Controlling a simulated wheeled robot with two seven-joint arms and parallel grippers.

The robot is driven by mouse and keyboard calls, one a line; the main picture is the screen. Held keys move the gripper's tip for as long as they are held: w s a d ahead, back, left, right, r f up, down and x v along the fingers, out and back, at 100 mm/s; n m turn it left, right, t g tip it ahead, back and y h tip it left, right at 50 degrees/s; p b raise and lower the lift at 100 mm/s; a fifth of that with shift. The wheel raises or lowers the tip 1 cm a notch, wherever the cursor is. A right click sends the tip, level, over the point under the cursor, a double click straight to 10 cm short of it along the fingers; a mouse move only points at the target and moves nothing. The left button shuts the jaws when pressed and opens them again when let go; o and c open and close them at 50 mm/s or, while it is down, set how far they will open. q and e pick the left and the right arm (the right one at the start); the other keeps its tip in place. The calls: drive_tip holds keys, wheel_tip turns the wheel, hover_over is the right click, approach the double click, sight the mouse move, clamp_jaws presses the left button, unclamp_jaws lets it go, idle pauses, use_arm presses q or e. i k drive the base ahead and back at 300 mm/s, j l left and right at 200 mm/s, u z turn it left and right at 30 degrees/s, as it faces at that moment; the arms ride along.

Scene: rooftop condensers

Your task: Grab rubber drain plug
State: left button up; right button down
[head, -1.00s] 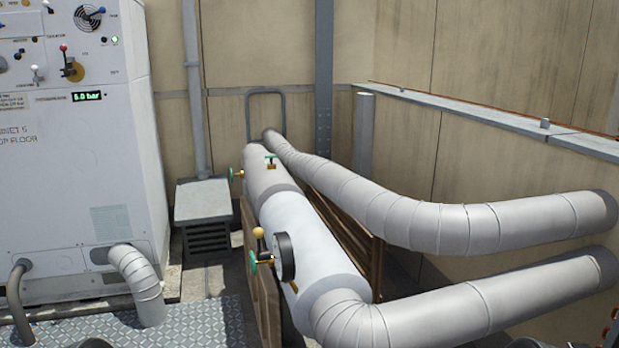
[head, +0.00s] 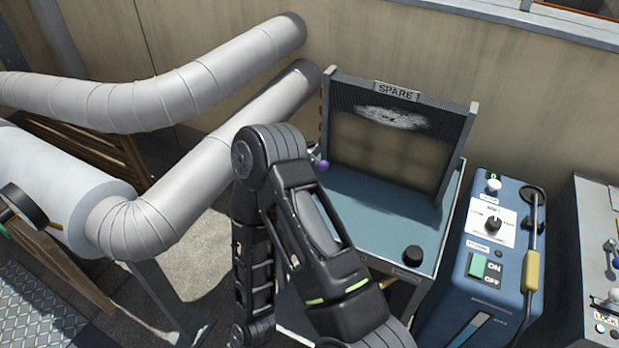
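A small black round piece, which looks like the rubber drain plug (head: 413,255), stands on the blue top of a bench (head: 375,215) near its front right corner. Nothing touches it. One of my black arms rises from the bottom middle of the head view, bends at the elbow left of the bench and runs down again. It covers the bench's left front part. Its gripper is below the picture edge. My other gripper is also out of view.
A panel marked SPARE (head: 392,145) stands at the back of the bench. A purple knob (head: 322,165) shows beside my elbow. A blue switch box (head: 490,265) with a yellow-handled tool (head: 531,270) stands right of the bench. Large wrapped pipes (head: 150,90) fill the left.

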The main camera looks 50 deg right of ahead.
sight(413, 257)
drive_tip(key=k+z, duration=0.1)
drive_tip(key=z, duration=4.6)
drive_tip(key=k+z, duration=0.2)
drive_tip(key=k+j, duration=0.15)
drive_tip(key=k, duration=0.25)
drive_tip(key=k+j, duration=0.2)
drive_tip(key=k, duration=0.2)
drive_tip(key=k+j, duration=0.15)
drive_tip(key=k, duration=0.25)
